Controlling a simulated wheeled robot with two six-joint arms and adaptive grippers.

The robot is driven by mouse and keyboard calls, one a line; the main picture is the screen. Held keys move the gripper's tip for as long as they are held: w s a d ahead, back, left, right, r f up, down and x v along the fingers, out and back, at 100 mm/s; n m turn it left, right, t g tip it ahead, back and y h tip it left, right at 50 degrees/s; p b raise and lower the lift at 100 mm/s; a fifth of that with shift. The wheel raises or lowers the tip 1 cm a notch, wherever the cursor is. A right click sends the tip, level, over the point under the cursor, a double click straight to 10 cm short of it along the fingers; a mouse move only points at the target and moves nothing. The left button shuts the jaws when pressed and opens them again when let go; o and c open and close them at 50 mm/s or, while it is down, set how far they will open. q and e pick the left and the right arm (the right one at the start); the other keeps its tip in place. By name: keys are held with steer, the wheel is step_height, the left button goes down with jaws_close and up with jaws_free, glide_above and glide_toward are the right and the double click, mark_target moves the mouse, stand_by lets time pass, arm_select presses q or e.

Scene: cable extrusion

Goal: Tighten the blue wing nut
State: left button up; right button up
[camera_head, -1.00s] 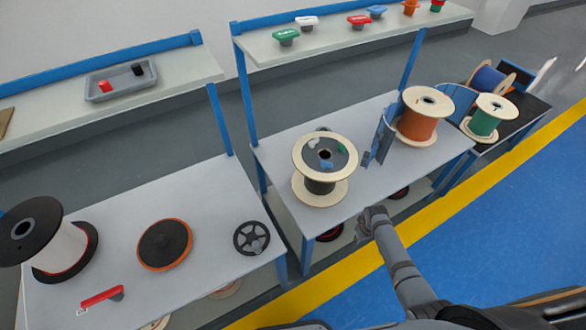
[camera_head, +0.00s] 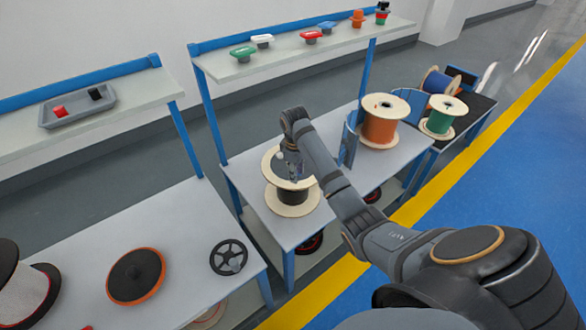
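A blue winged piece (camera_head: 327,26) sits on the upper shelf among similar coloured pieces; I cannot tell whether it is the wing nut of the task. A black-wound spool with cream flanges (camera_head: 292,208) stands upright on the middle table. My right gripper (camera_head: 291,168) points down over the spool's top. It and the arm hide much of the top, and contact is not clear. The fingers are too small and dark to show whether they are open. A small pale piece (camera_head: 280,156) shows beside the gripper. My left gripper is out of view.
An orange spool (camera_head: 380,128) stands right of the gripper, with a green spool (camera_head: 439,120) beyond it. The left table holds an orange-rimmed disc (camera_head: 136,276) and a black handwheel (camera_head: 229,257). A grey tray (camera_head: 78,105) is on the left shelf.

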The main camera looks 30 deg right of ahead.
steer(key=w+d+r+n, duration=0.15)
steer(key=w+r, duration=0.25)
steer(key=r, duration=0.4)
steer(key=shift+g+y, duration=0.3)
steer(key=shift+y, duration=0.1)
steer(key=f, duration=0.7)
steer(key=f+p, duration=0.1)
steer(key=f, duration=0.2)
steer(key=shift+d+f, duration=0.35)
steer(key=shift+f, duration=0.05)
jaws_close()
